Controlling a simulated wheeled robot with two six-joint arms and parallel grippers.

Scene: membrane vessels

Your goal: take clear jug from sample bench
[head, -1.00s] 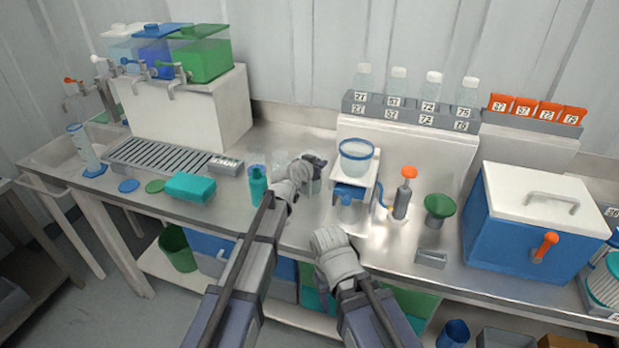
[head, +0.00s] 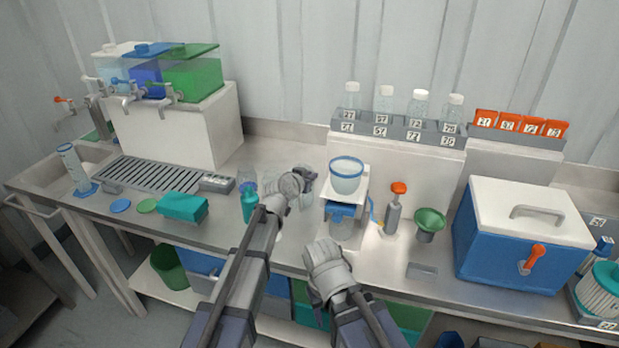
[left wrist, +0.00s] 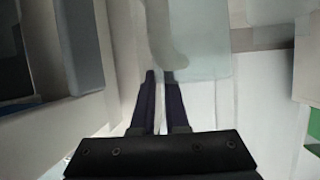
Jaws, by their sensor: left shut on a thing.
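The clear jug (left wrist: 198,45) fills the upper middle of the left wrist view as a pale translucent body with a greyish upright handle-like part. My left gripper (left wrist: 160,75) is shut on it; its two dark fingers lie close together at the lower end of that part. In the head view my left gripper (head: 306,182) is over the sample bench (head: 290,242), just left of the white stand, and its wrist mostly hides the jug. My right gripper (head: 328,268) is at the bench's front edge, its fingers hidden behind its wrist.
A white stand with a blue-rimmed cup (head: 346,178) is close to the right of my left gripper. A teal bottle (head: 249,203) stands to its left. An orange-topped pump (head: 393,210), green funnel (head: 430,222) and blue cooler (head: 505,250) are farther right.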

